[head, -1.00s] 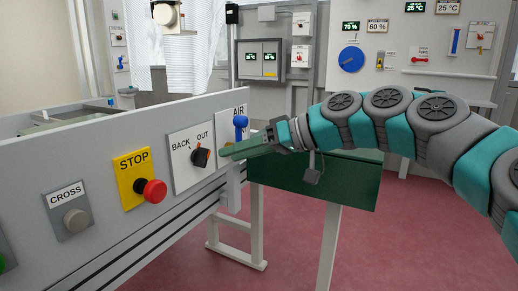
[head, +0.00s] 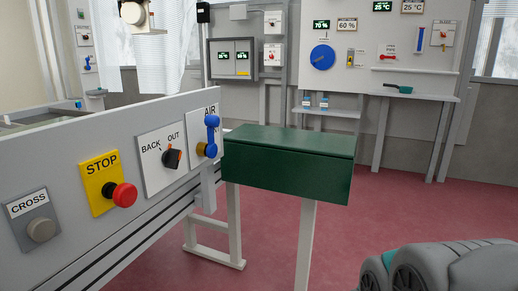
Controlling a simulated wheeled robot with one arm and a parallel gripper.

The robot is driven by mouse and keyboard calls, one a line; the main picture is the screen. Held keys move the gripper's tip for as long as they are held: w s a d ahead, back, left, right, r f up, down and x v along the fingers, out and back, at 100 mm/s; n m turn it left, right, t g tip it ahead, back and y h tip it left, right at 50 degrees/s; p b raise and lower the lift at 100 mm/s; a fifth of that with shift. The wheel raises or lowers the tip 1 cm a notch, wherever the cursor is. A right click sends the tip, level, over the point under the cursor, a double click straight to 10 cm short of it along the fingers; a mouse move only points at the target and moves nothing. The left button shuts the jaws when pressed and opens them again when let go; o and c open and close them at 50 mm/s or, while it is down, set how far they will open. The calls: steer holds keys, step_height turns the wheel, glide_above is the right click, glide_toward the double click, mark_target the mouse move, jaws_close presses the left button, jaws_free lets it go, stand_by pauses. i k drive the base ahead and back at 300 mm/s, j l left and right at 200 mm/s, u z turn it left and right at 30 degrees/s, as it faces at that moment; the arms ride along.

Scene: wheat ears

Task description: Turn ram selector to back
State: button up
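The ram selector (head: 173,158) is a black rotary knob with an orange mark, on a white plate (head: 152,178) labelled BACK and OUT on the grey panel at left. Its orange mark sits at the upper right of the knob, on the OUT side. A small tick shows beneath the word BACK, clear of the knob. My gripper is out of the picture. Only part of my arm shows in the lower right corner, well away from the selector. Nothing touches the knob.
Left of the selector are a red STOP button (head: 124,195) and a grey CROSS button (head: 42,230). Right of it is a blue AIR lever (head: 211,134). Open red floor lies to the right.

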mark_target(171, 158)
steer(key=i+l+u, duration=0.1)
steer(key=u, duration=1)
steer(key=l+u, duration=0.3)
steer(key=l, duration=0.35)
steer(key=l+u, duration=0.25)
steer(key=l, duration=0.4)
steer(key=l+u, duration=0.3)
steer(key=l, duration=0.35)
steer(key=k+l+u, duration=0.15)
steer(key=l+u, duration=0.15)
steer(key=l, duration=0.3)
steer(key=k+l, duration=0.1)
steer(key=l, duration=0.35)
steer(key=k+l, duration=0.1)
steer(key=l, duration=0.4)
steer(key=k+l, duration=0.1)
steer(key=l, duration=0.35)
